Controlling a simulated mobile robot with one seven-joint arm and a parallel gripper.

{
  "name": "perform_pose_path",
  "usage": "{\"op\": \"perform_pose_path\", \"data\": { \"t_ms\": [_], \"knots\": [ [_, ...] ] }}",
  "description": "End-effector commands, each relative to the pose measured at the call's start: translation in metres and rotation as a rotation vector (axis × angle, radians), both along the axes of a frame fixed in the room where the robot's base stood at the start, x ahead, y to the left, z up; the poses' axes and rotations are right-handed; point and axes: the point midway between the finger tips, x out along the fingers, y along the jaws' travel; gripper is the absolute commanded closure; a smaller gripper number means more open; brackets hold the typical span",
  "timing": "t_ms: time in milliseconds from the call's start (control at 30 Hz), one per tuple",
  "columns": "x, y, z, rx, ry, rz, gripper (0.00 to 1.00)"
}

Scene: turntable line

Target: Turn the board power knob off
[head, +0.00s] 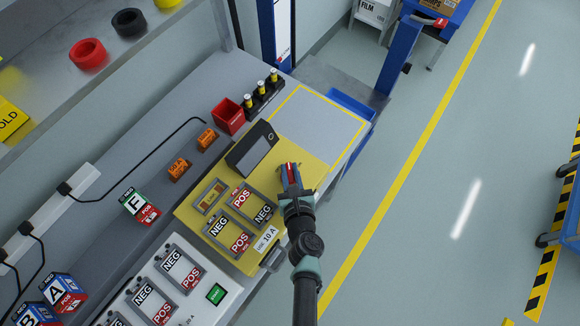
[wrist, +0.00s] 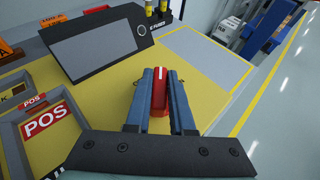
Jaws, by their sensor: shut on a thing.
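The power knob is a red bar-shaped grip with a white mark near its far end; it shows in the wrist view (wrist: 159,92) and, smaller, in the head view (head: 291,173). It stands on the right part of the yellow board (head: 297,149). My gripper (head: 290,175) is over it, with its two blue fingers shut on the knob's sides, as the wrist view also shows (wrist: 160,82). The bar runs along the fingers' direction in the wrist view. The knob's base and any off or on lettering are hidden or too small to read.
A dark tilted screen (head: 252,147) stands on the board left of my gripper. POS and NEG slots (head: 237,220) lie to the left and below. A red bin (head: 228,115) and several dark-and-yellow cylinders stand behind. A yellow-outlined grey area (head: 320,122) beyond the board is clear.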

Motion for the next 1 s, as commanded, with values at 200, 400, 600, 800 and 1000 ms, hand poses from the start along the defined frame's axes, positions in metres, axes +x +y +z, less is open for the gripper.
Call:
{"op": "perform_pose_path", "data": {
  "t_ms": [200,400,600,800,1000],
  "knots": [
    [0.0007,-0.0013,0.0037,0.002,0.000,0.091,1.00],
    [0.0018,-0.0020,0.0023,0.003,-0.002,0.214,1.00],
    [0.0026,-0.0033,-0.0021,0.002,-0.004,0.388,1.00],
    [0.0022,-0.0027,-0.0040,0.000,-0.003,0.556,1.00],
    [0.0017,-0.0016,-0.0031,-0.001,-0.003,0.684,1.00]
  ]
}}
